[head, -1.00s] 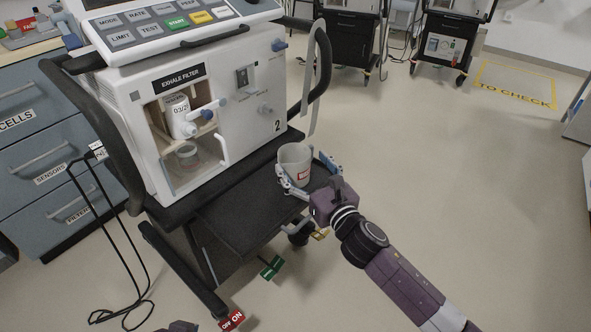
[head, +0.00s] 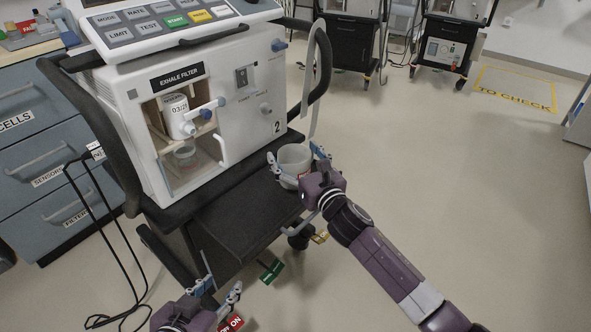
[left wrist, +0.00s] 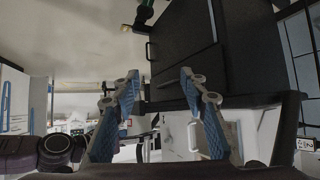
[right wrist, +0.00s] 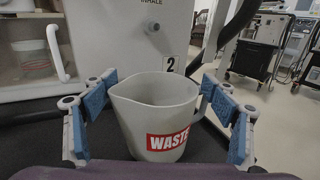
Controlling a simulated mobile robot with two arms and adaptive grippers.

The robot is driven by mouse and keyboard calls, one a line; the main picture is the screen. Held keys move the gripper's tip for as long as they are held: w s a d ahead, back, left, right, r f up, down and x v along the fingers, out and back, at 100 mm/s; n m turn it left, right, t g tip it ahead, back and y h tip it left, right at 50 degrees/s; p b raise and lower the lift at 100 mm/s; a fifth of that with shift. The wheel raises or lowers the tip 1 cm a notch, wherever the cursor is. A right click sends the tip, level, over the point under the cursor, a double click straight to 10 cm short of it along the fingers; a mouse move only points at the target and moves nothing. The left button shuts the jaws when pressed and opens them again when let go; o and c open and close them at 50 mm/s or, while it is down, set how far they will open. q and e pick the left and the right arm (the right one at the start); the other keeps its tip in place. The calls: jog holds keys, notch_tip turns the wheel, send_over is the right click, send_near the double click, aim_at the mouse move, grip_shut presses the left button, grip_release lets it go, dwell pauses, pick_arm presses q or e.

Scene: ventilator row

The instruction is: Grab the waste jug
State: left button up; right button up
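The waste jug (head: 291,168) is a light grey beaker with a spout and a red WASTE label, upright on the ventilator cart's black shelf. In the right wrist view the jug (right wrist: 153,108) stands between my right gripper's blue-padded fingers, its handle towards the right finger. My right gripper (head: 296,155) is open around the jug, with small gaps apparently left at both sides. My left gripper (head: 221,274) is open and empty, low in front of the cart. In the left wrist view its fingers (left wrist: 160,88) are spread with nothing between them.
The ventilator (head: 205,110) with its open exhale filter compartment stands behind and left of the jug. A black pull-out shelf (head: 245,215) lies in front. A drawer cabinet (head: 40,150) and hanging black cables are at left. The floor at right is clear.

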jog(key=c, duration=1.5)
jog(key=shift+c, duration=0.6)
jog(key=shift+r, duration=0.25)
